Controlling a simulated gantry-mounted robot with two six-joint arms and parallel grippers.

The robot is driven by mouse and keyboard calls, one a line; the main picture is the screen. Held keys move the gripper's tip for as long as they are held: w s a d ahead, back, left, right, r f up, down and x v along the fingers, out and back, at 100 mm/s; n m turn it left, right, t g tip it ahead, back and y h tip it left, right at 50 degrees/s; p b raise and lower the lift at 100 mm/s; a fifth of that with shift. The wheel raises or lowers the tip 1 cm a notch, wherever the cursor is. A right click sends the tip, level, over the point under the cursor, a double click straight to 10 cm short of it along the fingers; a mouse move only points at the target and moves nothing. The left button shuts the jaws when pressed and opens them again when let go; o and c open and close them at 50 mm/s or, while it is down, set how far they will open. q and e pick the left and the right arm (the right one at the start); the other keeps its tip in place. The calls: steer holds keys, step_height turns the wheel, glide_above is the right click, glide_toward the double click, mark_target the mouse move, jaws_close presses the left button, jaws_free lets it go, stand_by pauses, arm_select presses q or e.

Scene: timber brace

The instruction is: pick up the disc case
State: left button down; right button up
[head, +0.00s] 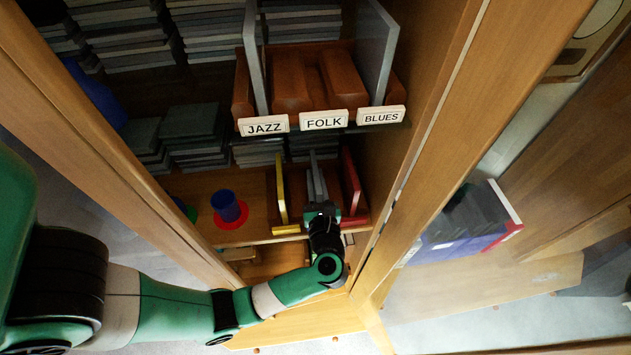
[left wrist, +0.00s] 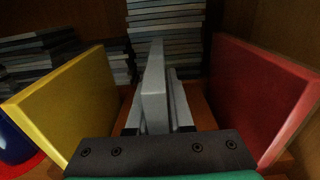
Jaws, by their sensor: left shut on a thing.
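The disc case is a thin grey upright slab (left wrist: 153,90) in the left wrist view. It stands between a yellow divider (left wrist: 68,100) on the left and a red divider (left wrist: 262,95) on the right. In the head view the grey case (head: 316,175) shows just beyond my left gripper (head: 321,208) on the lower shelf. My left gripper is shut on the case's near end, with a finger at each side. The case's lower part is hidden by the gripper. My right gripper is not in view.
A blue cup (head: 226,203) on a red disc stands left of the yellow divider. Above, a shelf carries JAZZ (head: 263,125), FOLK (head: 324,119) and BLUES (head: 381,115) labels. Stacks of grey cases (head: 192,133) fill the back. A wooden cabinet post (head: 425,150) stands close on the right.

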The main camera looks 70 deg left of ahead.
mark_target(316, 170)
arm_select(q)
steer(key=shift+r, duration=0.45)
step_height(316, 170, up, 3)
steer(key=shift+d+f, duration=0.15)
steer(key=shift+f, duration=0.05)
steer(key=d+r, duration=0.1)
steer(key=r, duration=0.1)
steer(key=s+d+r, duration=0.1)
steer(key=d+r, duration=0.1)
steer(key=s+d+r, duration=0.1)
steer(key=d+r, duration=0.1)
steer(key=s+d+r+b, duration=0.1)
steer(key=s+d+r, duration=0.2)
steer(key=d, duration=0.4)
steer(key=shift+s+d+r+b, duration=0.15)
steer(key=shift+d+r+b, duration=0.1)
steer(key=shift+d+b, duration=0.1)
